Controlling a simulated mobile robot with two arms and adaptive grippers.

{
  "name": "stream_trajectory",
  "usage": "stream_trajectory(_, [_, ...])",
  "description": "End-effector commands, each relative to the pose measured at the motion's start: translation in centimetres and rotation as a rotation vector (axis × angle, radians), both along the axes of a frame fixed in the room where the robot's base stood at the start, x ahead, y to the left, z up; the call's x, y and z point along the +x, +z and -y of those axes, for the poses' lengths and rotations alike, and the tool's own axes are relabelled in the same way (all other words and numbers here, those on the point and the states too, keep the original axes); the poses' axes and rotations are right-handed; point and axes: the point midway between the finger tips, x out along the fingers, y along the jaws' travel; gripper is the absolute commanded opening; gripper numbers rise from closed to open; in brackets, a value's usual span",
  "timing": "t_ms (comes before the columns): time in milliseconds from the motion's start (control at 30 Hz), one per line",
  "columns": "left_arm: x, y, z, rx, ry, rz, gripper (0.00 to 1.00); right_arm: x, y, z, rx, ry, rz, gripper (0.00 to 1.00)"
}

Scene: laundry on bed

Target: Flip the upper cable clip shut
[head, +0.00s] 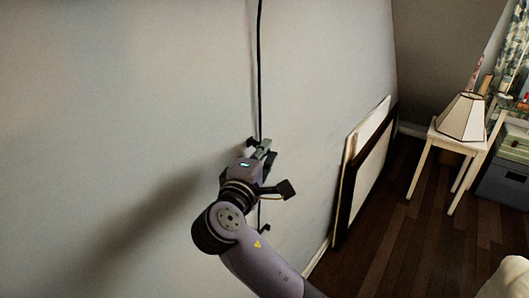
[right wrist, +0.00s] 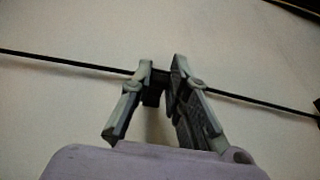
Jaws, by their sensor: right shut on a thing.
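The black cable (head: 260,70) runs straight down the wall in the head view. In the right wrist view the cable (right wrist: 65,61) crosses from left to right behind the fingertips. My right gripper (head: 263,150) is at the wall at the upper clip's place on the cable. In the right wrist view the right gripper (right wrist: 160,68) is shut on the dark upper cable clip (right wrist: 154,92), which shows between its fingers. The fingers hide most of the clip, so I cannot tell whether its flap is fully closed. My left gripper is out of view.
A lower clip (head: 265,229) sits on the wall below my right gripper. Framed panels (head: 365,170) lean on the wall to the right. A white stool (head: 447,140) with a lamp (head: 462,117) stands farther right. The wall left of the cable is bare.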

Motion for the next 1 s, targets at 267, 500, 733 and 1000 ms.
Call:
stream_trajectory(267, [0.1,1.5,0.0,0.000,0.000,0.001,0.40,0.3,0.2,0.6,0.000,0.103,-0.003,0.00])
stream_trajectory(500, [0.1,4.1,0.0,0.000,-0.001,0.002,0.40,0.9,0.4,1.5,-0.001,0.298,-0.005,0.00])
stream_trajectory(733, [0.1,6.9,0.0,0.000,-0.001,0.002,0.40,1.9,0.5,2.2,-0.004,0.515,-0.005,0.00])
stream_trajectory(1000, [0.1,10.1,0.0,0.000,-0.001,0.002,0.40,3.2,0.5,2.9,-0.006,0.770,-0.006,0.00])
